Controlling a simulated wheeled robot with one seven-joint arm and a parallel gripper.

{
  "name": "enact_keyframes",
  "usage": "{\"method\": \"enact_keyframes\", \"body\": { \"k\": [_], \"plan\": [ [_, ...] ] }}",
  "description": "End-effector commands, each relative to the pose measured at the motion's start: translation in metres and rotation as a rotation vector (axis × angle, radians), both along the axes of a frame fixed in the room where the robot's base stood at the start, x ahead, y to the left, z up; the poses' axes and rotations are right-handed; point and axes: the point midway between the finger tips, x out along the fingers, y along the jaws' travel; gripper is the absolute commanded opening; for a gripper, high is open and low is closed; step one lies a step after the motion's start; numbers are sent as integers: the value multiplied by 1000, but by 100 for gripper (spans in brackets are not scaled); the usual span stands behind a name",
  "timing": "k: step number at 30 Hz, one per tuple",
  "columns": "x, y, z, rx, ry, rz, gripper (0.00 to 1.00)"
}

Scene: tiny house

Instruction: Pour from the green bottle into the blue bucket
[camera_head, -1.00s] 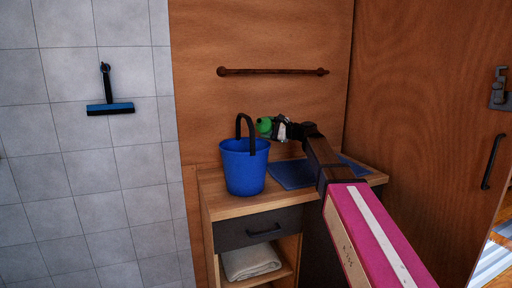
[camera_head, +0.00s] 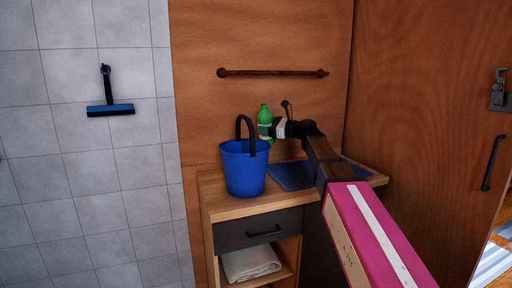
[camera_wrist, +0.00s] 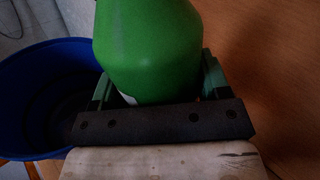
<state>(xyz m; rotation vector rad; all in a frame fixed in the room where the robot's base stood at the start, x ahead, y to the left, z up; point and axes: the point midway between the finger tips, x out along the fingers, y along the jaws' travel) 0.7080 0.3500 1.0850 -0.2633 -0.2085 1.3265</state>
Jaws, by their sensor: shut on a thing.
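The green bottle (camera_head: 264,114) is upright in the head view, just behind and right of the blue bucket. It also fills the upper middle of the wrist view (camera_wrist: 148,50). My gripper (camera_head: 272,130) is shut on the bottle, with a finger on each side of it in the wrist view (camera_wrist: 155,92). The blue bucket (camera_head: 244,172) stands upright on the wooden counter with its dark handle raised. In the wrist view the bucket (camera_wrist: 30,85) is at the left, partly hidden by the bottle and gripper; its inside looks dark.
A brown rail (camera_head: 272,72) is on the wall above. A dark drawer (camera_head: 258,230) and a folded towel (camera_head: 250,263) are below.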

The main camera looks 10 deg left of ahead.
Motion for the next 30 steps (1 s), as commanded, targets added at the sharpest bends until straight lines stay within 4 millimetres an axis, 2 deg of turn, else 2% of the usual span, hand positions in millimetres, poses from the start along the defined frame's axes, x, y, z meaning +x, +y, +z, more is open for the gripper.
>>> {"method": "enact_keyframes", "body": {
  "k": [5,12,18,30],
  "plan": [
    [2,0,-3,35,145,0,33],
    [2,0,23,58,242,0,33],
    [2,0,34,70,290,0,33],
    [2,0,39,73,304,0,33]
  ]
}}
